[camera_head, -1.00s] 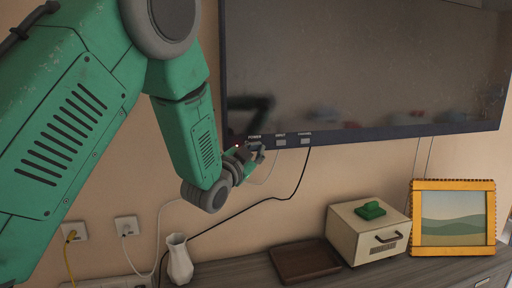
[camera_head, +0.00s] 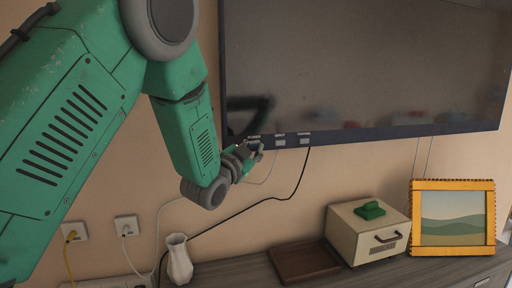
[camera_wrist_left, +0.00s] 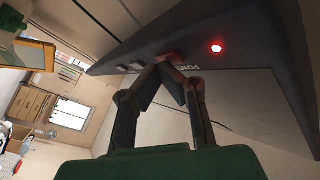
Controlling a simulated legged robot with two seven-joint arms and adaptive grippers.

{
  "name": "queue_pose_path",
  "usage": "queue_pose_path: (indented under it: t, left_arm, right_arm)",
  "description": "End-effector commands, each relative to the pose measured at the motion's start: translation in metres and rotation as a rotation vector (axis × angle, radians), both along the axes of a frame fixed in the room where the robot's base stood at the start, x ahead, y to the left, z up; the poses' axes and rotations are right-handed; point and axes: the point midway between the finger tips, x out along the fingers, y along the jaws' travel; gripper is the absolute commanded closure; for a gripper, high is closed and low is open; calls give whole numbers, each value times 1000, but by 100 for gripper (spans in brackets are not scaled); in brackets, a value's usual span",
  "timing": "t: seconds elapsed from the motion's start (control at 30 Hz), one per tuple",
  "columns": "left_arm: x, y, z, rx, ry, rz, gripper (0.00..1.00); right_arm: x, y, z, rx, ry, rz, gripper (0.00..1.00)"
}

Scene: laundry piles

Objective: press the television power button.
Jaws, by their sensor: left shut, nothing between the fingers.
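The television (camera_head: 360,70) hangs on the wall at the upper right of the head view, its screen dark. Its lower bezel has several small labelled buttons. My left gripper (camera_head: 259,150) is shut and empty, with its tips at the bezel's lower left. In the left wrist view the shut fingertips (camera_wrist_left: 163,63) meet at a reddish power button (camera_wrist_left: 172,57) beside the POWER lettering and partly cover it. They look at or very near it; I cannot tell how far it is pushed in. A red indicator light (camera_wrist_left: 216,48) glows beside it. My right gripper is out of view.
A cabinet top (camera_head: 240,270) below holds a white vase (camera_head: 179,260), a brown tray (camera_head: 303,264), a cream box (camera_head: 362,238) with a green object on it, and an orange-framed picture (camera_head: 453,247). Cables hang below the television. Wall sockets (camera_head: 127,227) are at the left.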

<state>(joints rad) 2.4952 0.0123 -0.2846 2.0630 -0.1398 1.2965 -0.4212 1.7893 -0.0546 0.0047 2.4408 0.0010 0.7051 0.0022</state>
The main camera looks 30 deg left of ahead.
Motion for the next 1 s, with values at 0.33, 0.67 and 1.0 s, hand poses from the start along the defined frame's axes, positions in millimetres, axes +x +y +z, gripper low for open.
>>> queue_pose_path:
  t: [0.33,0.67,1.0]
  left_arm:
    - [0,-1,0,0,0,0,100]
    - [-6,-8,0,0,-1,-1,100]
    - [-15,-18,0,0,0,0,100]
  right_arm:
    - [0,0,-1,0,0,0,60]
    - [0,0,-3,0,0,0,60]
    - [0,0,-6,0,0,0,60]
